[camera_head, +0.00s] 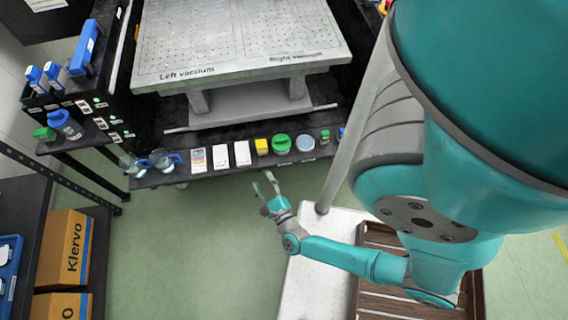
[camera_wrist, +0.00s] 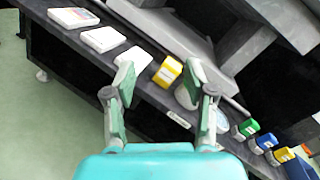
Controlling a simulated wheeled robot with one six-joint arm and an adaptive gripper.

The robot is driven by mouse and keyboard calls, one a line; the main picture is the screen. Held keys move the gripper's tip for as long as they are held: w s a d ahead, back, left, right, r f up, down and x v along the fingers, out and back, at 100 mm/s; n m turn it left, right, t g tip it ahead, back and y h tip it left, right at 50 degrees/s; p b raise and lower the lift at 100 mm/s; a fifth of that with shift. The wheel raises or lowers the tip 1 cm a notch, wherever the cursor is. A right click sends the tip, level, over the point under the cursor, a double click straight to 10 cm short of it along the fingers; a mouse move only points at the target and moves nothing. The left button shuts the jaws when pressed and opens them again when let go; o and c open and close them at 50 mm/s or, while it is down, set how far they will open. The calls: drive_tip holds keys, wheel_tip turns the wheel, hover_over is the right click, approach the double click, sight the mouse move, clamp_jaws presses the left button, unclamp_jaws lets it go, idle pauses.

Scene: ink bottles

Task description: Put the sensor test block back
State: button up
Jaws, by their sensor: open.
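My gripper (camera_head: 265,184) is open and empty, in front of the narrow black shelf (camera_head: 225,173). In the wrist view its two fingers stand apart (camera_wrist: 160,82). Beyond the gap between them is a yellow block-like item (camera_wrist: 167,72), which stands on the shelf in the head view (camera_head: 262,146). Left of it are white flat blocks, one plain (camera_head: 242,153), one beside it (camera_head: 220,158) and one with a printed face (camera_head: 199,160). I cannot tell which item is the sensor test block. The left finger partly covers the nearest white block in the wrist view.
Right of the yellow item are a green-lidded container (camera_head: 281,144), a round pale-blue container (camera_head: 305,143) and small bottles (camera_wrist: 248,128). Clear jugs (camera_head: 165,160) stand at the shelf's left end. A perforated vacuum table (camera_head: 235,40) is behind. Green floor (camera_head: 200,235) is free in front.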

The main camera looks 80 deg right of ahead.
drive_tip(key=s+a+r+m+t+y, duration=0.1)
drive_tip(key=s+a+r+m+y, duration=0.2)
drive_tip(key=a+r+m, duration=0.3)
drive_tip(key=s+a+r+m+t+y, duration=0.1)
drive_tip(key=s+a+r+m+y, duration=0.3)
drive_tip(key=r+m, duration=0.8)
drive_tip(key=s+a+r+m+y, duration=0.4)
drive_tip(key=a+r+m, duration=0.5)
drive_tip(key=m, duration=0.6)
drive_tip(key=y, duration=0.2)
drive_tip(key=shift+s+r+t+y, duration=0.15)
drive_tip(key=shift+r+t+y, duration=0.1)
drive_tip(key=shift+t+y, duration=0.15)
